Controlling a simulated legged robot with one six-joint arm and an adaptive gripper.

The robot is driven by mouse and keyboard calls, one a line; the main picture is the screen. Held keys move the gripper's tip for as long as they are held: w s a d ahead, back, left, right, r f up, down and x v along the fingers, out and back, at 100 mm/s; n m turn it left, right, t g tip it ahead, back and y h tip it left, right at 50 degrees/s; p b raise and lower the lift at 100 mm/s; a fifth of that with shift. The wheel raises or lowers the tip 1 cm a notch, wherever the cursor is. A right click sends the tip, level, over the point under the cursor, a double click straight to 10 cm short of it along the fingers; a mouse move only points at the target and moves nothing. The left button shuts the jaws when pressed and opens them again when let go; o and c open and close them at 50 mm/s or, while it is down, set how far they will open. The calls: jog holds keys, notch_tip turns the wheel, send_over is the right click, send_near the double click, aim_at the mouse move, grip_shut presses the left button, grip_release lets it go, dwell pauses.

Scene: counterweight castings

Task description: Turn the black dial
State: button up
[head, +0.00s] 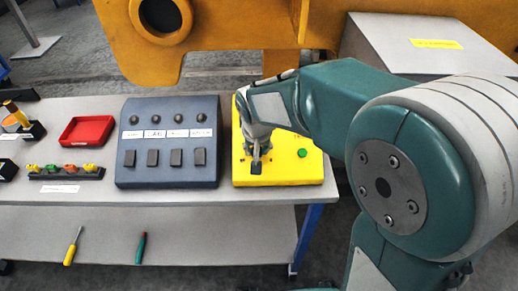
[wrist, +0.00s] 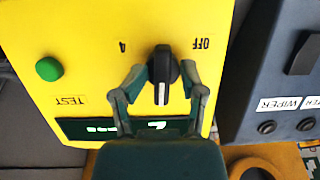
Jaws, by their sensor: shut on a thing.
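The black dial (wrist: 163,68) sits on the face of a yellow panel box (wrist: 80,25). Its white pointer line points down in the wrist view, towards a dark display (wrist: 88,128). Upside-down labels "OFF" and "4" stand above it, to either side. My gripper (wrist: 162,84) has one finger on each side of the dial and is shut on it. In the head view my gripper (head: 257,150) is over the yellow box (head: 308,174), and my arm hides much of the box.
A green button (wrist: 49,69) marked "TEST" is on the same box. A grey-blue switch panel (head: 168,105) stands left of it. A red tray (head: 87,130) and a rack of small coloured parts (head: 66,172) are further left. Two screwdrivers lie on the lower shelf (head: 195,238).

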jog(key=shift+a+f, duration=0.1)
jog(key=shift+a, duration=0.05)
jog(key=o, duration=0.7)
jog(key=shift+w+a, duration=0.15)
jog(key=shift+d, duration=0.25)
jog(key=v, duration=1.2)
jog(key=shift+a, duration=0.1)
